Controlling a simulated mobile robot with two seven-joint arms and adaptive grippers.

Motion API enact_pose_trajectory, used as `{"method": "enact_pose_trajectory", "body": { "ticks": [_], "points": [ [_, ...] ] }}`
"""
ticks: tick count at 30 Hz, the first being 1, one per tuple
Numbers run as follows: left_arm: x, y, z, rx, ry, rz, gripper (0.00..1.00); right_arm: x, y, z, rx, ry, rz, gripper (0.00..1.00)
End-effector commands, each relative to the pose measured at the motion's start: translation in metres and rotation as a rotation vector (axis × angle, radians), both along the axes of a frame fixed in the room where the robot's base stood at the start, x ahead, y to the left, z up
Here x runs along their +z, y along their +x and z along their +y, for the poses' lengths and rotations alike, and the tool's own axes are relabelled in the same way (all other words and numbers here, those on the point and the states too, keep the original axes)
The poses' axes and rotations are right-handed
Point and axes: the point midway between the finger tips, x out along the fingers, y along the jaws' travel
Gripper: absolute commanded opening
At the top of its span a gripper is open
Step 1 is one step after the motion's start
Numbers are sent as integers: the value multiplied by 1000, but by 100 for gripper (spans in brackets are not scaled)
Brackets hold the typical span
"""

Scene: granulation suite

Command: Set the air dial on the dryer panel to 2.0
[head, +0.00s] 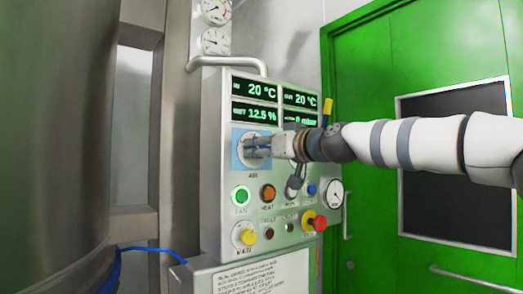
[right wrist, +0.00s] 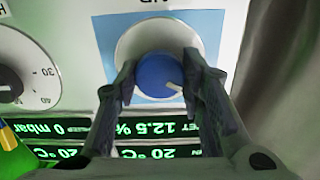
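The air dial (right wrist: 158,74) is a blue knob with a white pointer mark, on a white disc over a light blue square plate (right wrist: 206,24). My right gripper (right wrist: 160,80) has one finger on each side of the knob, and both fingertips appear to touch it. The right wrist view is upside down; there the pointer mark aims to the lower right. In the head view my right gripper (head: 260,146) covers most of the dial, above its "AIR" label. The dial's scale numbers cannot be read. My left gripper is not in view.
The dryer panel (head: 214,200) carries green displays (head: 255,113) above the dial, reading 20 °C and 12.5 %. Lit buttons, including a green one (head: 241,196), and a red-and-yellow stop button (head: 314,221) sit below. Another dial (right wrist: 20,75) is close beside. A steel vessel (head: 50,130) stands left.

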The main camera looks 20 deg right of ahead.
Motion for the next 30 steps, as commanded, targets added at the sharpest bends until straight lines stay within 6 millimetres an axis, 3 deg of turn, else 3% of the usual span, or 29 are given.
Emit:
{"method": "enact_pose_trajectory", "body": {
  "ticks": [14, 30],
  "points": [
    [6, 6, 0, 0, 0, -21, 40, 3, -1, 0, 0, 86, 29, 8],
    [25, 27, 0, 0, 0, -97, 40, 3, -2, 0, 2, 537, 192, 8]
  ]
}}
